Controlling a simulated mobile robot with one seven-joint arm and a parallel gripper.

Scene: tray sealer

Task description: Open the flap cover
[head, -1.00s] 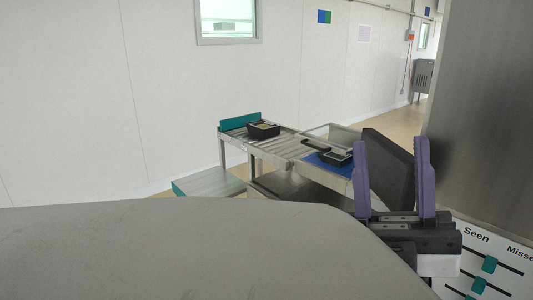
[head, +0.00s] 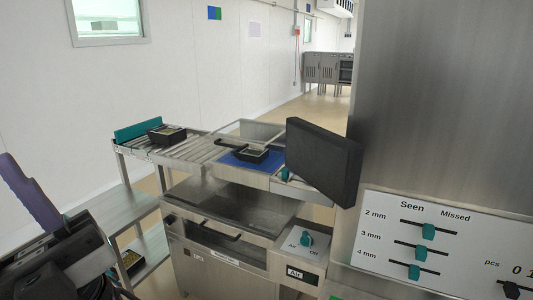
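No part is plainly marked as the flap cover. A clear-sided, metal-framed cover (head: 262,131) stands over the back of the conveyor end. A dark, thick panel (head: 325,163) stands tilted at the right of that end, beside the steel cabinet. I cannot tell which of these is the flap. My gripper (head: 30,200) is at the lower left edge, well away from both and holding nothing visible. One purple finger shows; the other is out of frame or hidden. Its two fingers stood apart in the earlier view.
A roller conveyor (head: 195,152) carries a black tray (head: 167,134); another tray (head: 252,154) lies on a blue mat (head: 232,161). Below are a steel machine with a bar handle (head: 221,229) and a teal air switch (head: 306,240). A tall steel cabinet (head: 450,100) blocks the right.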

